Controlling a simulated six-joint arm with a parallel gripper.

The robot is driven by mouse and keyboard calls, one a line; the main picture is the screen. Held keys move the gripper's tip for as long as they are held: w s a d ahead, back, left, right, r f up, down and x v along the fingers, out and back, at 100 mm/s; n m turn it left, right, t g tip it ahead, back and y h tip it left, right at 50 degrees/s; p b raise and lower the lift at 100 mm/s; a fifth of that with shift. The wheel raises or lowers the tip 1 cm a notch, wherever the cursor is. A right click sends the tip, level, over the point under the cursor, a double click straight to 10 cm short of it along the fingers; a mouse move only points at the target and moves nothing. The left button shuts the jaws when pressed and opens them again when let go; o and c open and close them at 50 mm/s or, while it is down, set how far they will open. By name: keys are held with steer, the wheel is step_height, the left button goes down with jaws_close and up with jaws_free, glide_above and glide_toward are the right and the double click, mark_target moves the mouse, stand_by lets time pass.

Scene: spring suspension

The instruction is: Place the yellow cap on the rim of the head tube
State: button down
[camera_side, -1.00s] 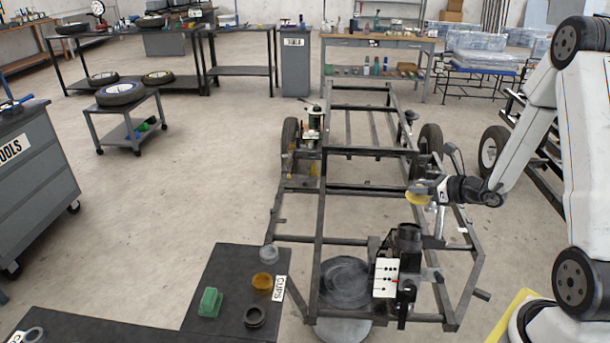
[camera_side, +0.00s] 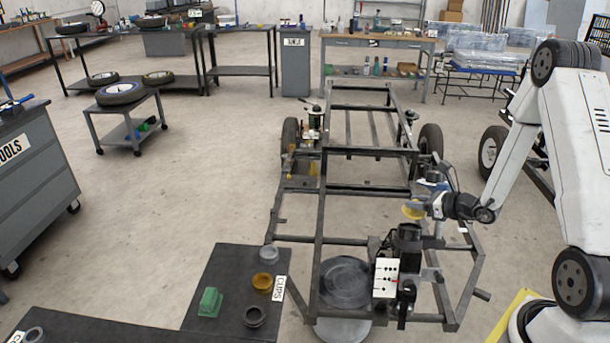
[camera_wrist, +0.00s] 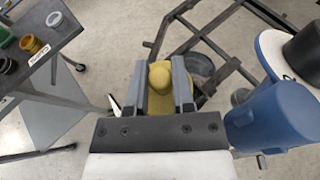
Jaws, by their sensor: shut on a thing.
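The yellow cap (camera_side: 413,212) is held by my gripper (camera_side: 424,207) in the side view, just above and slightly right of an upright black cylinder (camera_side: 408,233) that looks like the head tube. A small gap seems to remain between cap and cylinder, though the depth is hard to judge. In the wrist view, my gripper (camera_wrist: 160,72) is shut on the cap's rounded knob (camera_wrist: 160,78). The cap's wider yellow flange shows below and beside the fingers. The head tube's rim is not clearly visible in the wrist view.
The dark chassis frame (camera_side: 320,230) spreads around the work, with a white panel (camera_side: 386,277) beside the cylinder. A dark side table (camera_side: 230,262) at front left carries a green block (camera_side: 209,301), an amber cup (camera_side: 262,282) and grey and black rings. Open floor lies left of the chassis.

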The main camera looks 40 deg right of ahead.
mark_target(421, 213)
steer(key=shift+f, duration=1.6)
steer(key=shift+f, duration=0.25)
steer(key=shift+c, duration=2.4)
jaws_free()
steer(key=shift+r, duration=0.15)
steer(key=shift+r, duration=0.2)
steer(key=a+v, duration=0.1)
steer(key=v, duration=0.6)
steer(key=shift+s+d, duration=0.25)
steer(key=shift+d, duration=0.25)
